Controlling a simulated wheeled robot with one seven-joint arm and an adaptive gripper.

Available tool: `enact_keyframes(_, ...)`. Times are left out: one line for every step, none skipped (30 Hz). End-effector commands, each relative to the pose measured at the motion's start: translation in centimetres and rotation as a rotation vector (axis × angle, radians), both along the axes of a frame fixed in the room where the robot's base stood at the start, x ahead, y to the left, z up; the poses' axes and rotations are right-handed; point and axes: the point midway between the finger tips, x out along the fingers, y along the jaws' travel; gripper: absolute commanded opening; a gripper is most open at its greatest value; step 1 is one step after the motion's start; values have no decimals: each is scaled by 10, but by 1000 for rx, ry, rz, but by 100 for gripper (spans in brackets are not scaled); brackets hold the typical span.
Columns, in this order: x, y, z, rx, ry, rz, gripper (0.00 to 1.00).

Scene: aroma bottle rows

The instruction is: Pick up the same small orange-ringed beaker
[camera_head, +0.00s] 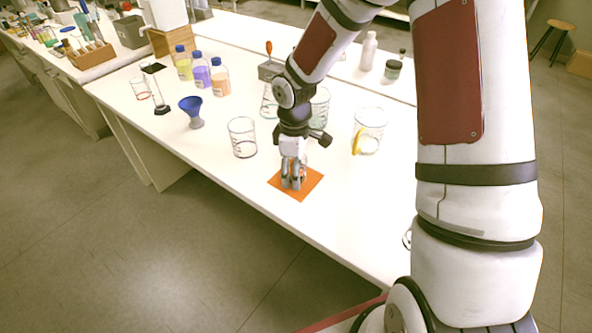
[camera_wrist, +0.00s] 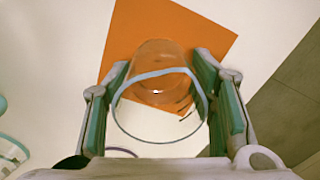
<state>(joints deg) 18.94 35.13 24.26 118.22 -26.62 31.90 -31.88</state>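A small clear glass beaker (camera_wrist: 158,118) stands upright on an orange square mat (camera_wrist: 200,30) in the wrist view. The mat tints the glass, so an orange ring cannot be told apart. My gripper (camera_wrist: 161,75) is lowered around the beaker, one finger on each side. The fingers look spread, with narrow gaps near their tips; firm contact does not show. In the head view my gripper (camera_head: 293,186) points down over the mat (camera_head: 312,183), and its fingers mostly hide the beaker.
A clear beaker (camera_head: 242,140) stands left of my gripper, and a beaker with a yellow mark (camera_head: 369,130) stands right. Beyond are a flask (camera_head: 268,104), a blue funnel (camera_head: 191,106) and blue-capped bottles (camera_head: 219,82). The bench's front edge is close to the mat.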

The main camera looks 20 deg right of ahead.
Motion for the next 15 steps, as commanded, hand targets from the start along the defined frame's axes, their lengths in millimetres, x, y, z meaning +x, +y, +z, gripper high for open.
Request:
enact_keyframes(0, 0, 0, 0, 0, 0, 32)
enact_keyframes(0, 0, 0, 0, 0, 0, 26)
enact_keyframes(0, 0, 0, 0, 0, 0, 17)
enact_keyframes(0, 0, 0, 0, 0, 0, 10)
enact_keyframes(0, 0, 0, 0, 0, 0, 10)
enact_keyframes(0, 0, 0, 0, 0, 0, 10)
enact_keyframes(0, 0, 0, 0, 0, 0, 10)
enact_keyframes(0, 0, 0, 0, 0, 0, 10)
enact_keyframes(0, 0, 0, 0, 0, 0, 10)
enact_keyframes(0, 0, 0, 0, 0, 0, 10)
enact_keyframes(0, 0, 0, 0, 0, 0, 10)
enact_keyframes(0, 0, 0, 0, 0, 0, 10)
enact_keyframes(0, 0, 0, 0, 0, 0, 10)
enact_keyframes(0, 0, 0, 0, 0, 0, 10)
enact_keyframes(0, 0, 1, 0, 0, 0, 10)
